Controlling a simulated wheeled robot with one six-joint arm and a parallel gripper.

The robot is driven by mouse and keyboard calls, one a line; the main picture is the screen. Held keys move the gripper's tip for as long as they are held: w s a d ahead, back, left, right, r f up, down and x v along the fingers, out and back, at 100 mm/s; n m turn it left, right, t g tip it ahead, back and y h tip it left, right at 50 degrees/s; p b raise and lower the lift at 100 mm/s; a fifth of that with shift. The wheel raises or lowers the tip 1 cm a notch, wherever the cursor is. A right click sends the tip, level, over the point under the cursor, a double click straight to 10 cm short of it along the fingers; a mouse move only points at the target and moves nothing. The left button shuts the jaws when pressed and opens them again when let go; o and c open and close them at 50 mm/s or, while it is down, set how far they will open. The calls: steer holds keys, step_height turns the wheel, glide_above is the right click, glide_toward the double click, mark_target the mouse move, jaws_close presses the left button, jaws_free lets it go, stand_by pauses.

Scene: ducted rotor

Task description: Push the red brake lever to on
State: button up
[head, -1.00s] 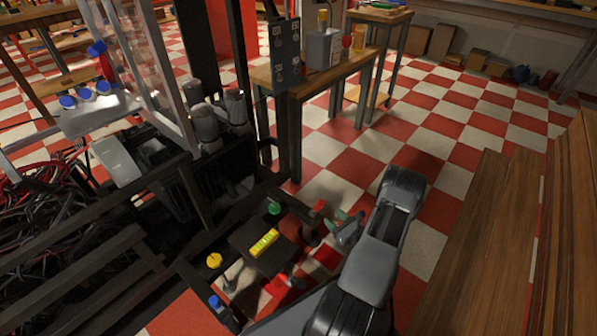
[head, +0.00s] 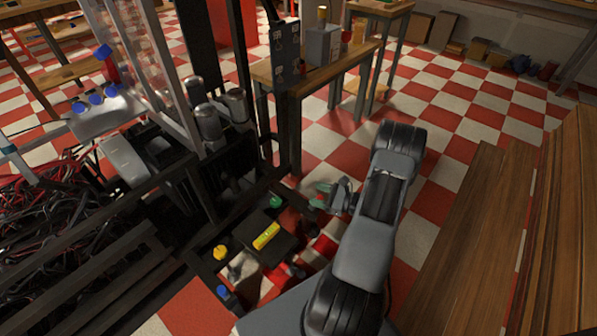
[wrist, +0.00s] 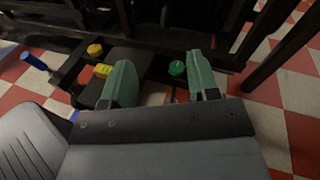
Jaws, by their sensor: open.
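My gripper (head: 320,194) has green fingers, spread apart and empty, at the right side of the low lever console. In the wrist view my gripper (wrist: 160,62) shows both fingers with a gap between them. I cannot make out the red lever now. My fingers cover the spot where a red handle showed earlier, and the wrist view shows no clear red handle. The console also has a green knob (head: 275,201), a yellow block (head: 266,235), a yellow knob (head: 220,252) and a blue knob (head: 223,292). The green knob (wrist: 177,68) appears between the fingers in the wrist view.
A dark frame with black posts stands behind and left of the console. A workbench (head: 335,75) with grey boxes stands behind it. Long wooden planks (head: 465,230) lie to the right. Red and white floor is clear between the bench and planks.

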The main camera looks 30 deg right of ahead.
steer(key=a+r+n+g+y+p, duration=0.2)
steer(key=a+r+n+g+p, duration=0.3)
steer(key=r, duration=0.8)
steer(key=shift+w+a+r+n+g+p, duration=0.15)
steer(key=shift+a+n+g+p, duration=0.15)
steer(key=shift+a+n+g, duration=0.75)
steer(key=shift+a+t, duration=0.25)
steer(key=shift+a, duration=0.15)
steer(key=shift+c, duration=0.5)
